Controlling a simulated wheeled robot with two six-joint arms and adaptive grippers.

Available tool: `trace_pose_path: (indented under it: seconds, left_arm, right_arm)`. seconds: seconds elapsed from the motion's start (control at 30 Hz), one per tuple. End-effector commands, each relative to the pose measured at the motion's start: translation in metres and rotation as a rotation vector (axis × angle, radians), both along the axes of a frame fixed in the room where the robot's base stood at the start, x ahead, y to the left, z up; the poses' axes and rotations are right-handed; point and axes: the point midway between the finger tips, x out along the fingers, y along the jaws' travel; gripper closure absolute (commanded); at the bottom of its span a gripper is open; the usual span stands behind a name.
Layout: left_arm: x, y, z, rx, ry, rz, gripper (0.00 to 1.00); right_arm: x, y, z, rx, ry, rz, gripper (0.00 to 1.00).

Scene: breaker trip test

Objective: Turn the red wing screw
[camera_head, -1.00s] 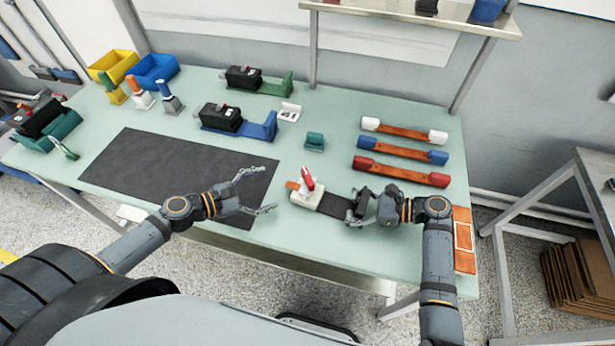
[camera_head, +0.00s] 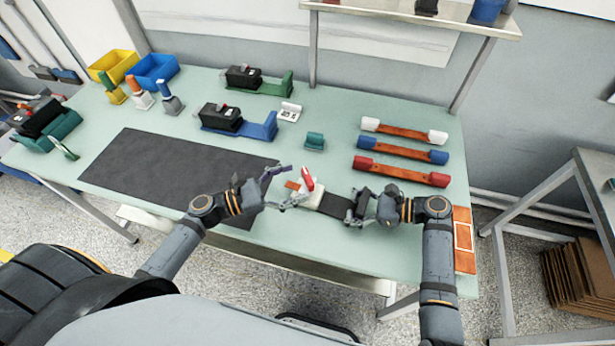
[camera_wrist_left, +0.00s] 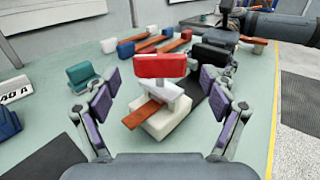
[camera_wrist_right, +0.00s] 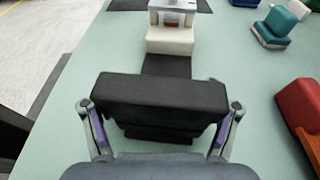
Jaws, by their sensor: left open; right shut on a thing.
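The red wing screw (camera_head: 308,178) stands upright on a white clamp block (camera_head: 312,199) near the table's front edge. In the left wrist view the wing (camera_wrist_left: 160,65) is a broad red plate, with the white block (camera_wrist_left: 168,122) and a copper strip (camera_wrist_left: 142,115) below it. My left gripper (camera_head: 284,186) is open just left of the screw. Its two fingers stand on either side of the wing, apart from it. My right gripper (camera_head: 362,204) is shut on the black handle (camera_wrist_right: 160,95) joined to the white block by a dark bar.
A dark mat (camera_head: 170,170) lies to the left. Three copper links with white (camera_head: 438,137), blue (camera_head: 438,157) and red ends (camera_head: 436,180) lie at the right. A small teal block (camera_head: 315,141) and a blue breaker stand (camera_head: 250,128) are behind. Table is clear between them.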

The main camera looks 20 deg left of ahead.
Motion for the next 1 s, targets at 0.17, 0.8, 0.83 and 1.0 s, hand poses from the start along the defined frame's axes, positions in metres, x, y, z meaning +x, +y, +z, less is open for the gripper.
trace_pose_path:
  seconds: [0.17, 0.8, 0.83, 1.0]
  left_arm:
    - [0.019, -0.025, 0.001, -0.004, -0.002, 0.002, 0.17]
    - [0.026, -0.034, -0.001, 0.002, 0.0, 0.0, 0.46]
    - [0.026, -0.034, -0.001, 0.002, 0.0, 0.0, 0.5]
    - [0.026, -0.034, -0.001, 0.002, 0.0, -0.001, 0.71]
  right_arm:
    - [0.0, 0.0, -0.001, -0.002, 0.0, 0.0, 0.78]
    - [0.0, 0.0, -0.001, -0.002, 0.0, 0.0, 0.78]
    - [0.0, 0.0, -0.001, -0.002, 0.0, 0.0, 0.78]
    - [0.0, 0.0, -0.001, -0.002, 0.0, 0.0, 0.78]
